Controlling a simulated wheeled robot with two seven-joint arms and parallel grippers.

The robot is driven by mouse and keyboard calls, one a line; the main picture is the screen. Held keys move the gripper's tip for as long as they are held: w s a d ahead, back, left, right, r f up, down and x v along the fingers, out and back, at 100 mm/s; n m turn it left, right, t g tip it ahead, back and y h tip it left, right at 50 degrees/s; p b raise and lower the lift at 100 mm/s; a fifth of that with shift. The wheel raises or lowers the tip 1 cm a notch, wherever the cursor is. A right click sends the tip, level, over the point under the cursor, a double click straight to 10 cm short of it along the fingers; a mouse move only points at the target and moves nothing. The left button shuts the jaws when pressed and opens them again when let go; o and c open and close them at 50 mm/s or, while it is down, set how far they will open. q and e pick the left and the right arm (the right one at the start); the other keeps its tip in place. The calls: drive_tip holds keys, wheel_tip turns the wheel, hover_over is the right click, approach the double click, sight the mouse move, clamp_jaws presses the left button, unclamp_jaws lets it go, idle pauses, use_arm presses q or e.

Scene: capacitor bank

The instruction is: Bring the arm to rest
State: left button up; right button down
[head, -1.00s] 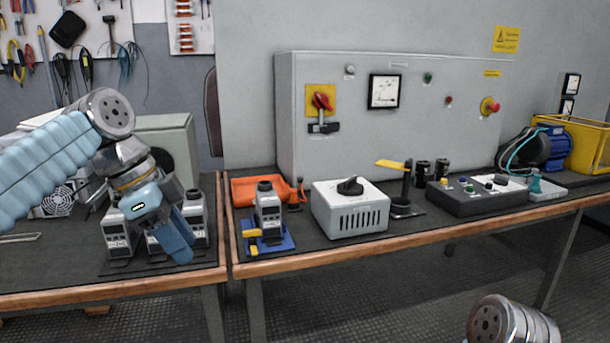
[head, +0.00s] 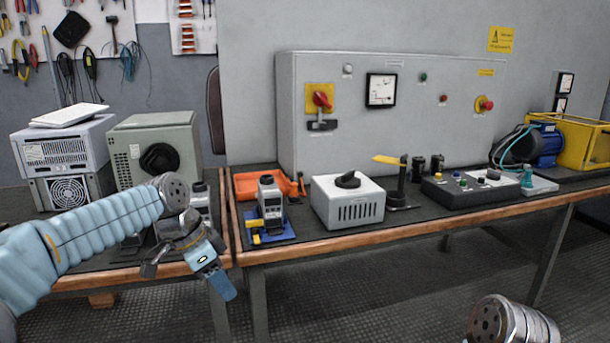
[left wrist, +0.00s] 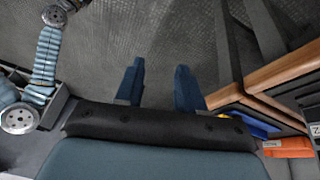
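My left gripper (head: 220,284) hangs in front of the left table's front edge, lower than the tabletop, with my left arm reaching in from the left. In the left wrist view its two blue fingers (left wrist: 159,82) stand apart with only bare floor between them, so it is open and empty. A metal joint of my right arm (head: 512,322) shows at the lower right of the head view. My right gripper cannot be made out in either view.
The left table (head: 120,280) carries grey modules (head: 200,205) partly hidden behind my left arm. The right table (head: 400,226) holds a module (head: 270,203) on a blue base, a white box (head: 347,205) and a black control panel (head: 470,196). Floor (head: 400,290) in front is clear.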

use_arm(q)
drive_tip(key=s+d+f+n, duration=0.2)
drive_tip(key=f+n, duration=0.2)
drive_tip(key=f, duration=1.2)
drive_tip(key=s+d+f+n, duration=0.2)
drive_tip(key=f+n, duration=0.1)
drive_tip(key=f, duration=1.2)
drive_tip(key=s+f+n, duration=0.3)
drive_tip(key=s+f, duration=0.3)
drive_tip(key=s, duration=0.3)
drive_tip(key=s+d+f+n, duration=0.1)
drive_tip(key=s+f+n, duration=0.2)
drive_tip(key=s+f, duration=0.4)
drive_tip(key=shift+s+d+f+g, duration=0.3)
drive_tip(key=shift+s, duration=0.6)
